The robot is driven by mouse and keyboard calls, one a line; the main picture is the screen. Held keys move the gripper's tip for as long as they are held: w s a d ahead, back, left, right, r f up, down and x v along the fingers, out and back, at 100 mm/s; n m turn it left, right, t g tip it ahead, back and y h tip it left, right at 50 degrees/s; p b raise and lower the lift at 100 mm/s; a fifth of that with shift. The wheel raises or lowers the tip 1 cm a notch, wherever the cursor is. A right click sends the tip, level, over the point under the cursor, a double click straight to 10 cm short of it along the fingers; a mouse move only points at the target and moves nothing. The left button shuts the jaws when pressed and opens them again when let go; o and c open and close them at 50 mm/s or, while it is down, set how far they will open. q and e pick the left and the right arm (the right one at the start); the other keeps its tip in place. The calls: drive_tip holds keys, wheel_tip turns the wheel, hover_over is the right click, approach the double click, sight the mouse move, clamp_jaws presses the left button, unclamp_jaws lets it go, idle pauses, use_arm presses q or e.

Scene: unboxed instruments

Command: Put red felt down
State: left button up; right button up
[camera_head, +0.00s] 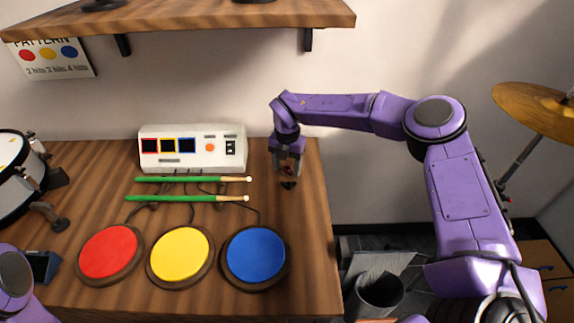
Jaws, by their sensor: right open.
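My right gripper (287,172) hangs over the back right of the wooden table, fingers pointing down and apart. A small dark reddish-brown piece (289,185) shows just below the fingertips; it is too small to tell whether it is the red felt or whether it touches the table. Another dark reddish patch shows between the fingers. No other piece that is clearly red felt shows. Part of my left arm shows at the lower left edge, but its gripper cannot be made out.
On the table (310,240) lie a red pad (110,252), a yellow pad (180,255), a blue pad (255,255) and two green drumsticks (185,198). A white control box (192,148) stands behind. A drum (12,170) is at left, a cymbal (538,108) at right. A shelf (190,18) hangs above.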

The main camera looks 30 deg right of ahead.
wheel_tip(320, 180, up, 12)
idle(0.3)
drive_tip(key=shift+a, duration=0.1)
